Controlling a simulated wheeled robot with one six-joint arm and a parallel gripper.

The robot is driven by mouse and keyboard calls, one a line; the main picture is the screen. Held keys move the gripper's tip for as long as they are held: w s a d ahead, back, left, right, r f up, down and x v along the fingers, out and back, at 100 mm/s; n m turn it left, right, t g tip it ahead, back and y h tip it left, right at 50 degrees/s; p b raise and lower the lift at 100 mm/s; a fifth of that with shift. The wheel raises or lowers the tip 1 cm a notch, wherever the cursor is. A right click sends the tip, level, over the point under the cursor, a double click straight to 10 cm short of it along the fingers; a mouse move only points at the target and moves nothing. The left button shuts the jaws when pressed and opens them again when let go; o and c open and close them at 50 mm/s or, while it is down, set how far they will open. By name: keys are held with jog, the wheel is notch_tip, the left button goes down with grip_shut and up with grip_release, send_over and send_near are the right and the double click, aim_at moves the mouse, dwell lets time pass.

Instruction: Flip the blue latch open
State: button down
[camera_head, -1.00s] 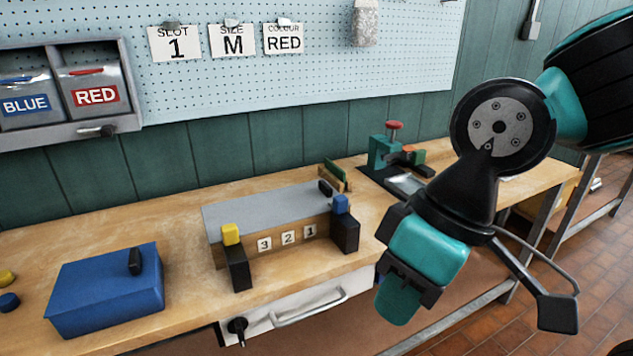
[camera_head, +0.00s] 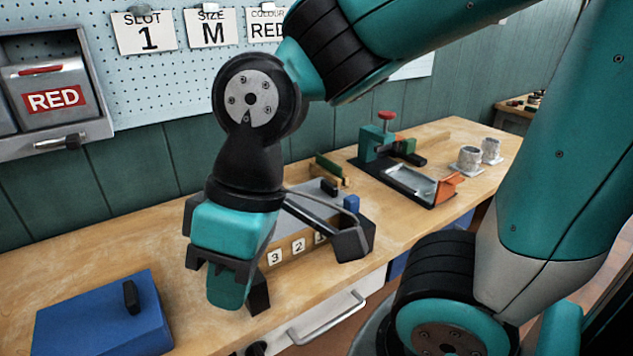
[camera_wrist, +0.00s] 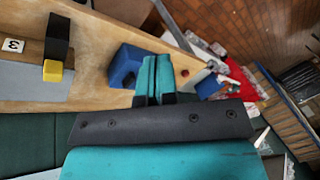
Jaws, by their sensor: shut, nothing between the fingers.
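The blue latch (camera_head: 351,203) is a small blue block on top of the black post at the right end of the grey-lidded box (camera_head: 312,203). The yellow latch (camera_wrist: 53,70) sits at the box's other end in the wrist view; in the head view my arm hides it. My gripper (camera_head: 228,300) points down in front of the box's left end, left of the blue latch and apart from it. Its teal fingers (camera_wrist: 152,78) are shut and empty. The blue latch is out of the wrist view.
A blue case (camera_head: 100,315) with a black handle lies on the bench left of my gripper. A drawer handle (camera_head: 328,320) juts from the bench front. A green clamp fixture (camera_head: 378,140) and metal cups (camera_head: 468,160) stand to the right. Bare bench lies between case and box.

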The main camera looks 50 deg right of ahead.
jog(key=w+d+r+m+h+p, duration=0.2)
jog(key=w+d+m+h+p, duration=0.15)
jog(key=w+d, duration=1.3)
jog(key=w+d+f+m+g+p, duration=0.1)
jog(key=w+d+f+m+g, duration=0.1)
jog(key=d, duration=1)
jog(key=w+d+f+m+g+p, duration=0.2)
jog(key=w+d+m, duration=0.2)
jog(key=d, duration=0.7)
jog(key=shift+d+f, duration=0.35)
jog(key=shift+f, duration=0.05)
jog(key=shift+f, duration=0.1)
